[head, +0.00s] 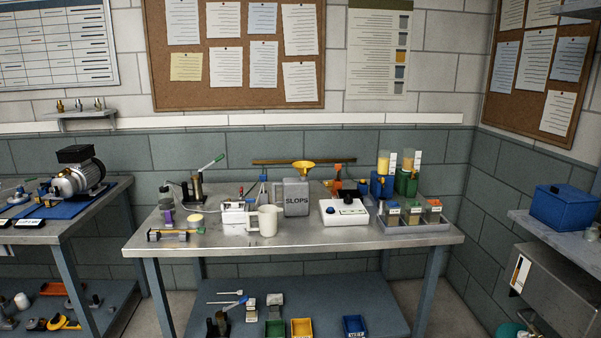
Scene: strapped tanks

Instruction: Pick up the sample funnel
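A yellow funnel (303,165) sits mouth up on top of a grey can marked SLOPS (296,197), near the middle of the metal workbench (300,242). It is the only funnel I can make out, and no label on it is legible. Its lower stem is hidden, so I cannot tell how deep it sits in the can. My gripper does not show in the head view.
A white jug (267,221) stands front left of the can, and a white instrument (343,212) stands to its right. A grey tray (415,226) with several containers is at the bench's right. A brown rod (300,161) runs behind the funnel. The bench's front edge is mostly clear.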

